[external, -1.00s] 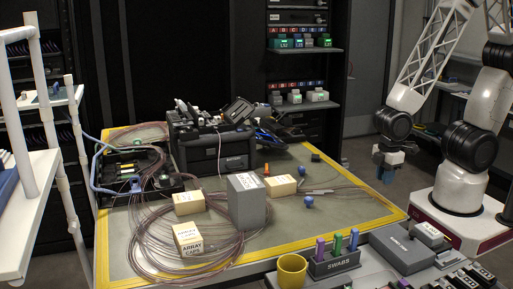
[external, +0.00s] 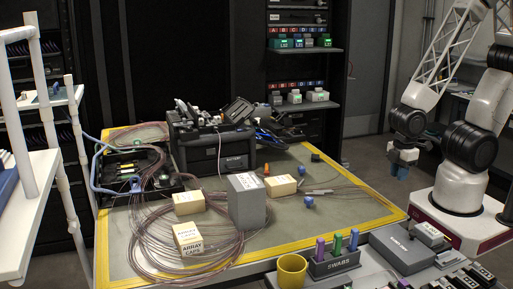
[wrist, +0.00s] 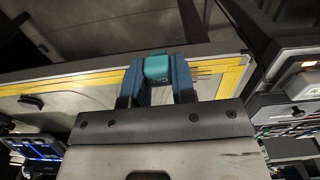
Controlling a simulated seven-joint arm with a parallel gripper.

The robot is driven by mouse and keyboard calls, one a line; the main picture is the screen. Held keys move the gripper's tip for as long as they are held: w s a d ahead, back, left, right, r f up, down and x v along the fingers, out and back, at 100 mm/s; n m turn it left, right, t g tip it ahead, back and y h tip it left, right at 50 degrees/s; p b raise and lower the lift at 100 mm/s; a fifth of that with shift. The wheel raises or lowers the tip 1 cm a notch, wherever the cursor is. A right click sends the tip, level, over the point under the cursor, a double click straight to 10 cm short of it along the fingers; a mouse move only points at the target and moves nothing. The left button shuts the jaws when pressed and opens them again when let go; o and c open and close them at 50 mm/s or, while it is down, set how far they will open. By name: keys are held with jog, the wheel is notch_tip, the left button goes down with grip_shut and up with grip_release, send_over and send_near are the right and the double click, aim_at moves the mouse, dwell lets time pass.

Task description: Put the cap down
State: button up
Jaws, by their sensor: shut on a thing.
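My gripper (external: 401,168) hangs pointing down in the external view, to the right of the work table and beside my arm's base. In the wrist view my gripper (wrist: 158,72) has its two blue fingers closed on a teal cap (wrist: 157,66) with faint lettering on its face. The cap is held between the fingertips, above the table's yellow-edged side as seen from the wrist. In the external view the cap is too small to tell apart from the blue fingers.
The table (external: 340,215) carries a grey box (external: 247,203), an array caps box (external: 188,239), other cream boxes, coiled fibres and a black splicer (external: 215,150). A swab holder (external: 334,262) and yellow cup (external: 292,271) stand in front. The table's right part is fairly clear.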

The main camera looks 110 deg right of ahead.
jog(key=shift+w, duration=0.1)
jog(key=w+r, duration=0.4)
jog(key=w, duration=0.8)
jog(key=w+d+r, duration=0.1)
jog(key=w+r, duration=0.3)
jog(key=w, duration=0.9)
jog(key=w+r, duration=0.5)
jog(key=w, duration=0.7)
jog(key=shift+w+d, duration=0.15)
jog(key=shift+w, duration=0.05)
jog(key=shift+r, duration=0.15)
send_over(240, 184)
jog(key=shift+w+f, duration=0.15)
jog(key=shift+f, duration=0.65)
jog(key=shift+f, duration=1.7)
jog(key=shift+f, duration=0.2)
